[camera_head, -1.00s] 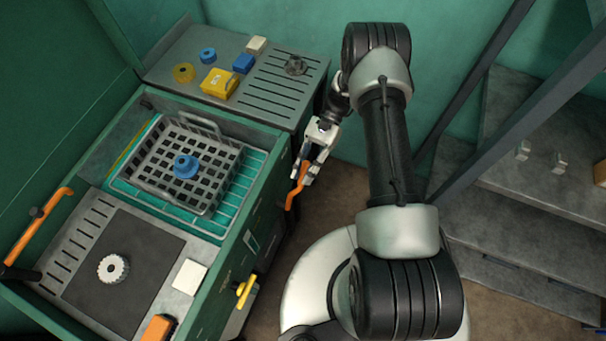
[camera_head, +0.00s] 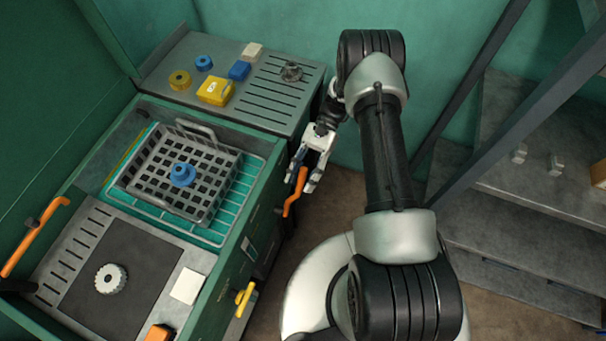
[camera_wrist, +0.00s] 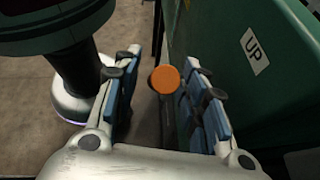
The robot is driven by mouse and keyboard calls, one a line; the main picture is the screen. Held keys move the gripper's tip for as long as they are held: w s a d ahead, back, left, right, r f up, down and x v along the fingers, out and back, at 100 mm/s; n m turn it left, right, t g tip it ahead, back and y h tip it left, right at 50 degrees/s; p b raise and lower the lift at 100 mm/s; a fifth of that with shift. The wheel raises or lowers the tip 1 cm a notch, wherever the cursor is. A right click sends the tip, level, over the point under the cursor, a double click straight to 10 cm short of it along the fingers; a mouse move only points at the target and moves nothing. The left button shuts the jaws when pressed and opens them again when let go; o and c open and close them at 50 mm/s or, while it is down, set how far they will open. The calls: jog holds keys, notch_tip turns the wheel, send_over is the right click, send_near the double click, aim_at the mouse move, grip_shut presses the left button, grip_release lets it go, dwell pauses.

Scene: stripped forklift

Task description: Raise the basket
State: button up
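The grey wire basket (camera_head: 212,198) sits in the teal-lined well of the green cabinet, with a blue round part (camera_head: 183,175) inside. An orange-tipped lever (camera_head: 294,194) stands at the cabinet's right side. My gripper (camera_head: 302,181) is open beside the cabinet, with its fingers on either side of the lever. In the wrist view the lever's round orange end (camera_wrist: 165,79) shows between my blue-padded fingers (camera_wrist: 160,92), nearer the right one. A gap shows on its left; contact on the right cannot be told. An "UP" label (camera_wrist: 255,51) is on the green panel to the right.
The front worktop has a white gear (camera_head: 110,279) and a white block (camera_head: 187,286). A yellow handle (camera_head: 244,298) sticks out from the cabinet. Grey steps (camera_head: 500,235) stand at right.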

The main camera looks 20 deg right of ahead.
jog(key=v, duration=1.2)
